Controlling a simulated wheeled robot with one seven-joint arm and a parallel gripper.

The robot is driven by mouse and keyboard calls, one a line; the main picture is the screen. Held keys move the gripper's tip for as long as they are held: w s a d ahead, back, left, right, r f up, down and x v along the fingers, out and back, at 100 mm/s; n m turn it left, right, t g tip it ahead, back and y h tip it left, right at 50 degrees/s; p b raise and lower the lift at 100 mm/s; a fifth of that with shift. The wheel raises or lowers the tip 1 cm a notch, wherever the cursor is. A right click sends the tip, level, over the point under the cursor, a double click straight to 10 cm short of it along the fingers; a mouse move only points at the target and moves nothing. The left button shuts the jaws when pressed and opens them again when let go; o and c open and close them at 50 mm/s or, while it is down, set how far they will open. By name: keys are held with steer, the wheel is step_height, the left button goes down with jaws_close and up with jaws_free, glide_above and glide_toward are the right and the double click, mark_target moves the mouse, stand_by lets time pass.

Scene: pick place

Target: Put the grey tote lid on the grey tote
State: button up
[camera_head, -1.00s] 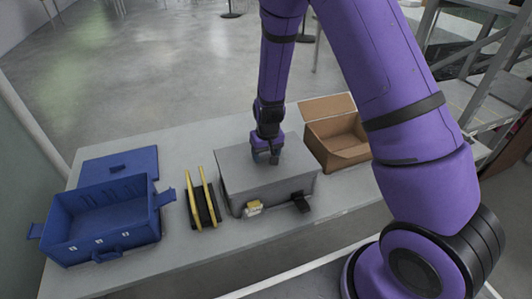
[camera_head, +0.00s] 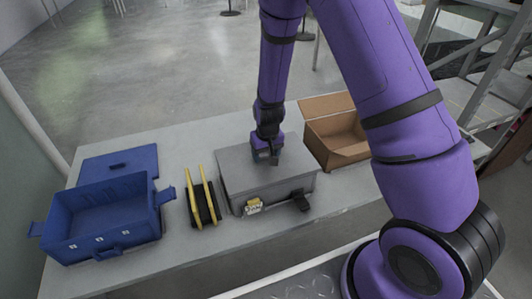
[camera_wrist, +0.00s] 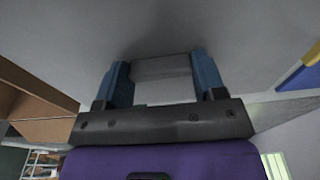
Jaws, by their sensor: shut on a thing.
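The grey tote (camera_head: 270,198) stands on the table in the middle of the head view. The grey tote lid (camera_head: 237,167) lies over its top and looks about level; whether it is fully seated all round I cannot tell. My gripper (camera_head: 271,160) is above the lid and shut on its handle. In the wrist view the handle (camera_wrist: 162,68) sits between the two blue fingers of my gripper (camera_wrist: 162,78), with the lid's grey surface (camera_wrist: 250,40) filling the space beyond. The handle is mostly hidden in the head view.
An open blue tote (camera_head: 105,240) and its flat blue lid (camera_head: 135,160) are on the left. A black and yellow item (camera_head: 203,205) stands just left of the grey tote. An open cardboard box (camera_head: 340,150) is close on the right. The table's front strip is mostly clear.

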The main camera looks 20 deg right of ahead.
stand_by(0.3)
steer(key=o, duration=1.1)
steer(key=shift+r, duration=0.1)
steer(key=shift+r, duration=3.85)
